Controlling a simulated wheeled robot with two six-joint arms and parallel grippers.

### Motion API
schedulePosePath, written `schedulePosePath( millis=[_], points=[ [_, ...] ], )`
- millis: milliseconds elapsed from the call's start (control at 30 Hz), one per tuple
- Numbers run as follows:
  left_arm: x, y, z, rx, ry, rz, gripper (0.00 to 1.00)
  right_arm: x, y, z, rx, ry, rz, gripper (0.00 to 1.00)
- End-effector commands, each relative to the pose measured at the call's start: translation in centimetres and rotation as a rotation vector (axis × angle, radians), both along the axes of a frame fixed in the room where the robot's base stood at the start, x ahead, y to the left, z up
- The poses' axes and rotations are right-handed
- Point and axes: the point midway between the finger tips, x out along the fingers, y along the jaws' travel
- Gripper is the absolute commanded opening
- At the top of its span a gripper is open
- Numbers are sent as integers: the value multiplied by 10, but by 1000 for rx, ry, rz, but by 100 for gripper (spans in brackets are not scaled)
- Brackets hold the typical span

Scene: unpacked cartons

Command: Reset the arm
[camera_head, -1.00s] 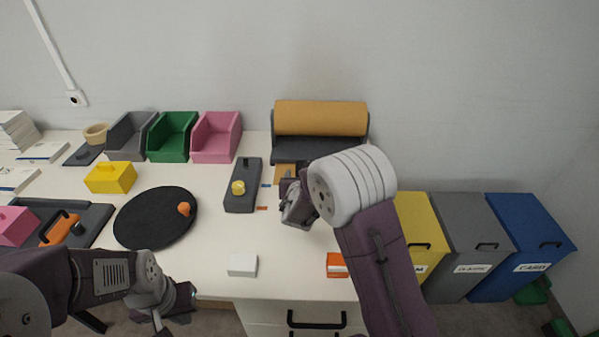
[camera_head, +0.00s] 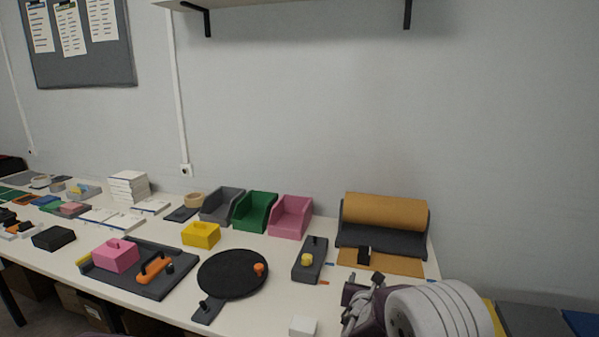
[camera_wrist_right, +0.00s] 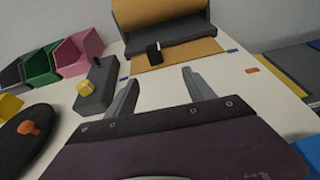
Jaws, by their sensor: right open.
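My right gripper (camera_head: 362,300) is at the lower right of the head view, over the right end of the white table (camera_head: 270,315). In the right wrist view its two fingers (camera_wrist_right: 160,77) are spread apart with nothing between them, pointing towards the paper roll. The bulky white wrist and purple arm link hide the table corner behind them. My left gripper is outside the head view.
A brown paper roll (camera_head: 384,211) stands at the back right, with a small black object (camera_head: 364,256) on its sheet. A grey block with a yellow knob (camera_head: 308,260), a black turntable (camera_head: 232,275) and a white box (camera_head: 303,326) are to the left.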

Motion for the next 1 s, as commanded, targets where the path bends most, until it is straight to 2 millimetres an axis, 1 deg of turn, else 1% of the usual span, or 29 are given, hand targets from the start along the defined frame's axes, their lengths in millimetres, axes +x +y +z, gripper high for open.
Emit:
schedulePosePath(
  millis=[33,100,167,267,300,367,400,467,567,600,667,700,767,800,867,900,1000],
  points=[
    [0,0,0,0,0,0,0,-1,-6,9,4,-15,-12,62],
    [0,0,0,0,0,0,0,-6,-19,19,21,-29,-50,62],
    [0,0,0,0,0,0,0,-13,-31,26,48,-38,-99,62],
    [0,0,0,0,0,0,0,-32,-58,31,120,-41,-218,62],
    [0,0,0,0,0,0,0,-42,-68,30,159,-39,-274,62],
    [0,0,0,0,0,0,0,-58,-84,29,223,-37,-363,62],
    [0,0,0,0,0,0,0,-70,-93,26,269,-35,-426,62],
    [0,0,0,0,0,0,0,-89,-106,20,346,-31,-524,62],
    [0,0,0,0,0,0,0,-128,-122,6,502,-27,-715,62],
    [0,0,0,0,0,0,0,-147,-126,-1,576,-25,-801,62],
    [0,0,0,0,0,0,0,-177,-128,-15,705,-25,-949,62],
    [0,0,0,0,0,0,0,-198,-125,-25,802,-28,-1058,62],
    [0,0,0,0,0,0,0,-229,-116,-41,956,-35,-1229,62],
    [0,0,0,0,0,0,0,-248,-106,-51,1056,-42,-1340,62],
    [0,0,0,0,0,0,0,-271,-89,-63,1198,-57,-1500,62],
    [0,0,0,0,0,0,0,-282,-77,-70,1285,-69,-1598,62],
    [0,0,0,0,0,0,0,-304,-47,-83,1469,-103,-1821,62]
  ],
)
